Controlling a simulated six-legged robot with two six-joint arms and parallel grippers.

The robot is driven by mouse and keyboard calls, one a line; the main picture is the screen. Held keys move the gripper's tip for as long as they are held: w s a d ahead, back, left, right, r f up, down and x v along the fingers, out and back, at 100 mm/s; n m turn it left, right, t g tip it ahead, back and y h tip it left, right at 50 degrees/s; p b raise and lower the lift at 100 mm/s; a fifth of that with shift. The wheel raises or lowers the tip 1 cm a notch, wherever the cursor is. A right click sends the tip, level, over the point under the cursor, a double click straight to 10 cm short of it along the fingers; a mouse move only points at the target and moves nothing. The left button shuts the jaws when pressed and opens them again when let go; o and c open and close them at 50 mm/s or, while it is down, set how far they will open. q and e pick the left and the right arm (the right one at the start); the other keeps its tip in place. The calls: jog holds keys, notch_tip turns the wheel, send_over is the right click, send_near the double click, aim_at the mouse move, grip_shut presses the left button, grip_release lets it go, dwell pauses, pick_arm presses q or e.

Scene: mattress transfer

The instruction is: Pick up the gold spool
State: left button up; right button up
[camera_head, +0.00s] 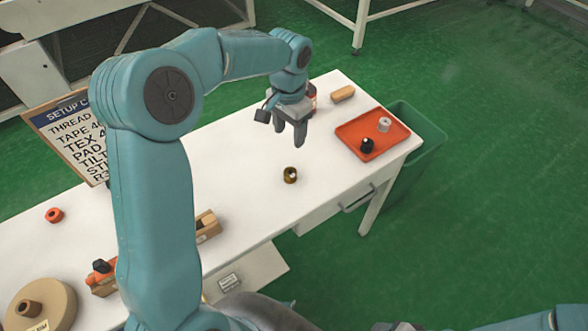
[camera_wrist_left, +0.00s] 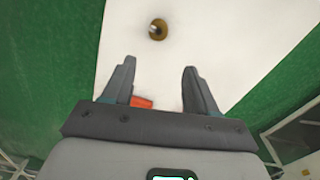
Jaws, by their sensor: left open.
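The gold spool (camera_head: 290,175) stands on the white table, near its front edge, in the head view. It also shows in the left wrist view (camera_wrist_left: 158,29), at the top, beyond the fingertips. My left gripper (camera_head: 290,140) is open and empty above the table, behind the spool in the head view. In the left wrist view its two fingers (camera_wrist_left: 158,65) are spread apart, with bare table between them and the spool. My right gripper cannot be made out; only a bit of arm shows at the lower right.
An orange tray (camera_head: 352,132) holds a black spool (camera_head: 367,146) and a white spool (camera_head: 384,125). A green bin (camera_head: 430,140) stands beyond the table's right end. An orange ring (camera_head: 54,215) and a large tan disc (camera_head: 60,295) lie at left. The table around the gold spool is clear.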

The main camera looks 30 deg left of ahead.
pick_arm(q)
send_over(290, 171)
jog(key=f, duration=1)
jog(key=shift+s+d, duration=0.15)
jog(key=shift+s, duration=0.2)
jog(key=shift+s+f, duration=0.2)
jog(key=shift+f, duration=0.25)
jog(key=f, duration=0.4)
jog(key=shift+w+d+p, duration=0.2)
jog(key=shift+w+p, duration=0.05)
jog(key=shift+p, duration=0.15)
jog(key=shift+s+f, duration=0.1)
jog(key=shift+f, duration=0.15)
jog(key=c, duration=1)
